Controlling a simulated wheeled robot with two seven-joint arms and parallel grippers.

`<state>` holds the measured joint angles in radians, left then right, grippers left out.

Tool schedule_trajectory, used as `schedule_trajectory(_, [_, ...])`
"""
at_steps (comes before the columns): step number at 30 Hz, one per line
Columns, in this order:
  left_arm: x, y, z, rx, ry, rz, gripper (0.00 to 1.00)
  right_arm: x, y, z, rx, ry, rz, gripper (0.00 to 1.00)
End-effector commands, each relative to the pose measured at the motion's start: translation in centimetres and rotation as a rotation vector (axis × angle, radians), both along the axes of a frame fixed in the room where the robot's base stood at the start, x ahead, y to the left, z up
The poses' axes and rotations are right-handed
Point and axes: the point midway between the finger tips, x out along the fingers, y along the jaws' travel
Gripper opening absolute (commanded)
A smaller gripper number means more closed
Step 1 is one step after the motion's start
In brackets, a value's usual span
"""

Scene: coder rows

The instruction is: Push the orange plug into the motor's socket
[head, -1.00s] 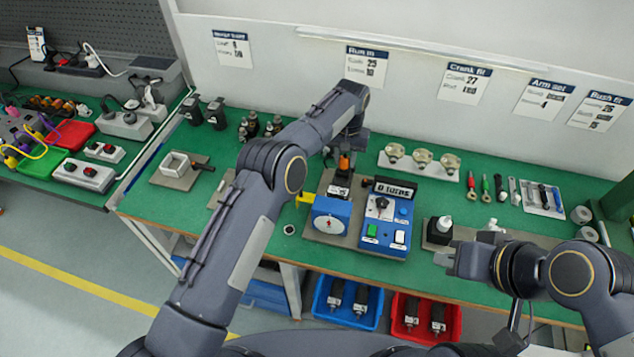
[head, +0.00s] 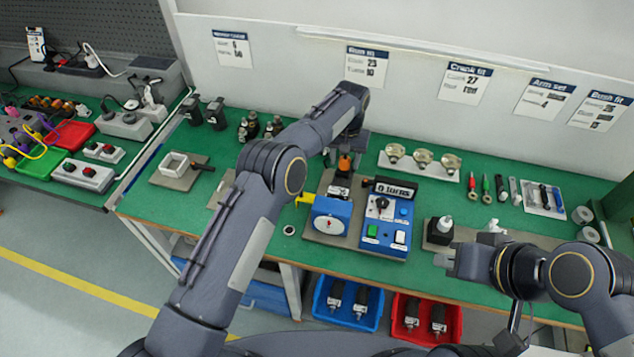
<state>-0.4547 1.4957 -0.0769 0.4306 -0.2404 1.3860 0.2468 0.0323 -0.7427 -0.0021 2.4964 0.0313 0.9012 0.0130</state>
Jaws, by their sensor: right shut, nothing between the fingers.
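The orange plug (head: 345,163) shows as a small orange piece just below my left gripper (head: 346,152), above a dark body with a white label (head: 339,191) on the test stand. I take this dark body to be the motor. Its socket is hidden, and I cannot tell how far the plug is in. My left gripper points down at the plug; its fingers are mostly hidden by the arm, so their grip is unclear. My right gripper (head: 447,260) is shut and empty at the bench's front edge, right of the stand.
A blue dial box (head: 331,217) and a blue control box (head: 384,236) with green and white switches stand in front of the motor. A black block with a white top (head: 440,230) is near my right gripper. A tray of round parts (head: 421,169) lies behind right.

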Motion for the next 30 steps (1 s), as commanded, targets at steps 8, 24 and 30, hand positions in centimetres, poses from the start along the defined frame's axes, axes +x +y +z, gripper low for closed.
schedule_trajectory(8, [0.0,0.0,0.4,0.000,-0.001,0.000,0.50,0.0,0.0,0.3,0.000,0.000,0.000,0.00])
schedule_trajectory(24, [0.1,0.0,3.7,0.000,-0.001,0.000,0.50,0.0,0.0,2.2,0.000,0.000,0.000,0.00])
schedule_trajectory(30, [0.1,0.0,4.9,0.000,0.000,0.000,0.50,0.0,0.0,3.0,0.000,0.000,0.000,0.00])
